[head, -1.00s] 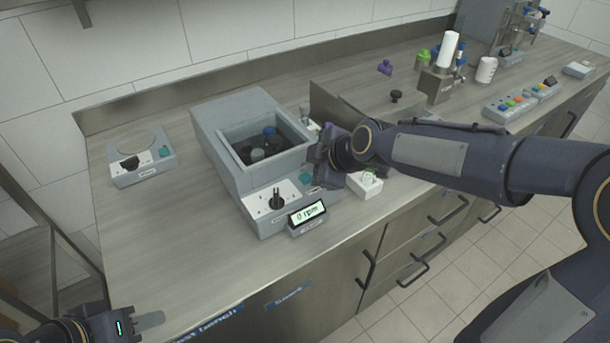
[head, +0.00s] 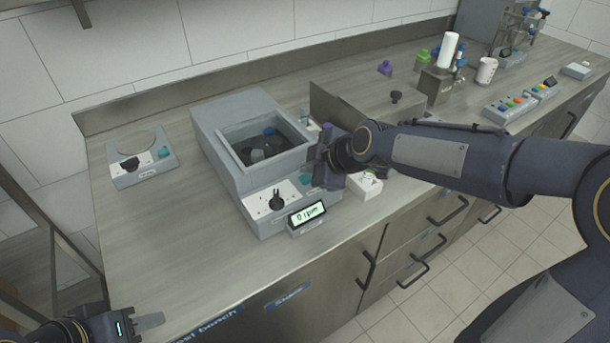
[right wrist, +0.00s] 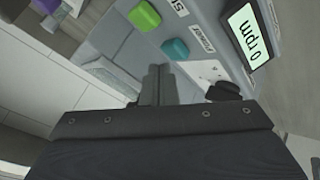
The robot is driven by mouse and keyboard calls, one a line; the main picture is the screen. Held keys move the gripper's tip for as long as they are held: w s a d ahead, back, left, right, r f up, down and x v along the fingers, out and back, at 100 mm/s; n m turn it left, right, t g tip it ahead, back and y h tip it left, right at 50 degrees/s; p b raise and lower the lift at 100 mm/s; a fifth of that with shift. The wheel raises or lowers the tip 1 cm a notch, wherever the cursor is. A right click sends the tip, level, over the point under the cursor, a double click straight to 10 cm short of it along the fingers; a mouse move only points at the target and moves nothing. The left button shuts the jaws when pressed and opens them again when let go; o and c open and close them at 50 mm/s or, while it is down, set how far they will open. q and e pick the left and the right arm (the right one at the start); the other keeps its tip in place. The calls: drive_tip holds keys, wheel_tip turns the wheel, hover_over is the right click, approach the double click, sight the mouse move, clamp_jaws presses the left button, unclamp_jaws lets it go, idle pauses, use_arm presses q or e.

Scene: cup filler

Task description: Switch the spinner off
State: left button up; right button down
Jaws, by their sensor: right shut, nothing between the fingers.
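The spinner (head: 205,125) is a grey box with an open square well that holds a dark rotor and capped vials. Its front panel has a black knob (head: 277,201), a teal button (head: 305,179) and a display (head: 307,214) reading 0 rpm. In the right wrist view the display (right wrist: 247,38), teal button (right wrist: 175,49), a green button (right wrist: 144,15) and the black knob (right wrist: 222,91) show. My right gripper (head: 322,165) is at the panel's right end, its fingers (right wrist: 157,82) shut and empty, near the teal button; contact is unclear. My left gripper (head: 150,321) is at the lower left, away from the spinner.
A small white box (head: 366,185) sits close right of my right gripper. A metal panel (head: 335,107) stands behind it. The bench front left is clear.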

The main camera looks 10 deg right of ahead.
use_arm(q)
drive_tip(key=shift+f, duration=0.1)
use_arm(e)
drive_tip(key=shift+f, duration=0.1)
idle(0.4)
use_arm(q)
drive_tip(key=shift+f+b, duration=0.55)
drive_tip(key=shift+b, duration=0.1)
use_arm(e)
drive_tip(key=shift+f, duration=0.35)
use_arm(q)
drive_tip(key=shift+f, duration=0.25)
use_arm(e)
drive_tip(key=shift+f, duration=0.25)
drive_tip(key=shift+r, duration=0.1)
use_arm(q)
drive_tip(key=shift+r, duration=0.35)
use_arm(e)
drive_tip(key=shift+r, duration=0.6)
